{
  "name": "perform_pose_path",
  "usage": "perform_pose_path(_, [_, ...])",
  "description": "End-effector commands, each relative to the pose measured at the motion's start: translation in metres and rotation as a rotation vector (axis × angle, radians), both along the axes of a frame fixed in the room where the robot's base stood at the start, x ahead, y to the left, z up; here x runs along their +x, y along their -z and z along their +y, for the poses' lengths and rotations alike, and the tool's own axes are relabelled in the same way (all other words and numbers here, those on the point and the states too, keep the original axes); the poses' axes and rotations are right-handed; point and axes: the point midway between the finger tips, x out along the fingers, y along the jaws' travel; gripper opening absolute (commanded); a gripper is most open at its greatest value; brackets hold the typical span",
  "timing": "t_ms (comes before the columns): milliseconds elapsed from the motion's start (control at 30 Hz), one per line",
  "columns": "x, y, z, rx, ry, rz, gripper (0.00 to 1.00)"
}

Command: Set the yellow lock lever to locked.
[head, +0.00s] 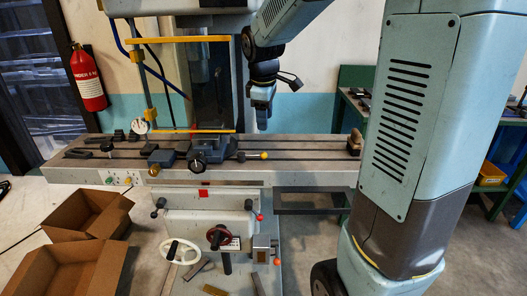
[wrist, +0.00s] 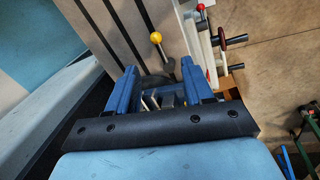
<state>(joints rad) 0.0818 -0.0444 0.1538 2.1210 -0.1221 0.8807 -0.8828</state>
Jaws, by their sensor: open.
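The lock lever is a thin metal rod with a yellow ball knob (head: 263,156), lying near level along the front of the machine table, right of the vise (head: 207,148). In the wrist view the yellow knob (wrist: 156,38) lies just beyond my fingertips, its rod running down to a dark round pivot between the finger ends. My gripper (head: 262,125) points down above the table, over the knob and apart from it in the head view. In the wrist view my gripper (wrist: 160,76) has its blue fingers spread with nothing held. The lever's lock markings cannot be read.
The long slotted machine table (head: 310,150) is mostly clear to the right. A yellow guard frame (head: 180,40) stands behind the vise. Red-knobbed handles (head: 258,216) and a white handwheel (head: 182,252) project below. Open cardboard boxes (head: 88,213) stand at lower left.

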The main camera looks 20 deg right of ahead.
Motion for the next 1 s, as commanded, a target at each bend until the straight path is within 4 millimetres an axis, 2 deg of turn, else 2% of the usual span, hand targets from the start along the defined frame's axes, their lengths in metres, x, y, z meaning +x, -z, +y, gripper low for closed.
perform_pose_path(100, [0.012, 0.008, 0.0, -0.009, -0.051, 0.019, 0.51])
perform_pose_path(367, [0.02, 0.023, -0.001, -0.014, -0.078, 0.032, 0.51])
perform_pose_path(1000, [0.037, 0.126, -0.009, -0.013, -0.076, 0.031, 0.51])
